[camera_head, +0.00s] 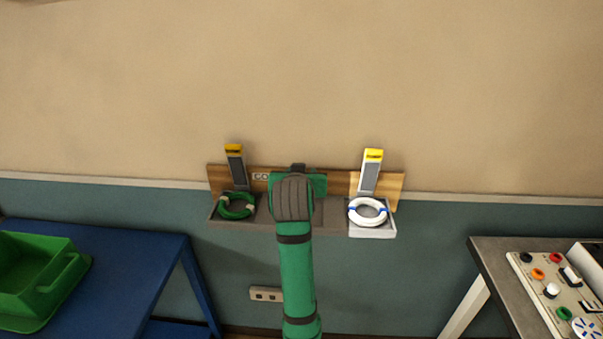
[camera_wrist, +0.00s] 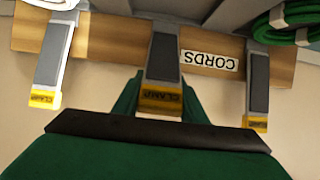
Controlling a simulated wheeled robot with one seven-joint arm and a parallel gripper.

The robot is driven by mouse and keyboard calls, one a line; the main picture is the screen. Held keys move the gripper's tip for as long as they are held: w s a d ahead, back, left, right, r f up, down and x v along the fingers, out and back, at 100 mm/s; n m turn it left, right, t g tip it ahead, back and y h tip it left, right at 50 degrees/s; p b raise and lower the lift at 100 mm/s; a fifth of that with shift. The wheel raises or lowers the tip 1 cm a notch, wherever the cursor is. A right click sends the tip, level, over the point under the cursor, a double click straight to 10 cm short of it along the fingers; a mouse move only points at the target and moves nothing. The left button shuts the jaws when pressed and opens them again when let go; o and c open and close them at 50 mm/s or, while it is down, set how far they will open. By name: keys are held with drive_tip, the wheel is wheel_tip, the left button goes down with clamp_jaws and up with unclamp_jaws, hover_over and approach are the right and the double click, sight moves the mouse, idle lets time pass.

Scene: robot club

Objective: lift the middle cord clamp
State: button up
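The middle cord clamp (camera_wrist: 165,62) is a grey lever with a dark pad and a yellow label at its free end, in the wrist view. In the head view my arm hides it. My gripper (camera_wrist: 160,84) is open, with one green finger on each side of the clamp's labelled end. Gaps show between fingers and clamp; I see no grip. In the head view my gripper (camera_head: 298,182) is at the middle of the wooden cord board (camera_head: 335,181). A "CORDS" sign (camera_wrist: 209,64) is beside the middle clamp in the wrist view.
The left clamp (camera_head: 236,167) stands above a green cord coil (camera_head: 237,206); the right clamp (camera_head: 369,172) stands above a white coil (camera_head: 367,212). A blue table (camera_head: 130,255) with a green bin (camera_head: 38,280) is left. A grey table (camera_head: 490,262) with a control panel (camera_head: 550,290) is right.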

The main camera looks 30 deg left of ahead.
drive_tip(key=o, duration=0.4)
drive_tip(key=shift+w+a+f, duration=0.1)
drive_tip(key=shift+f, duration=0.3)
drive_tip(key=shift+c, duration=0.2)
drive_tip(key=shift+r, duration=0.25)
drive_tip(key=shift+r, duration=0.1)
drive_tip(key=v, duration=1)
drive_tip(key=shift+s+d, duration=0.25)
drive_tip(key=shift+s, duration=0.1)
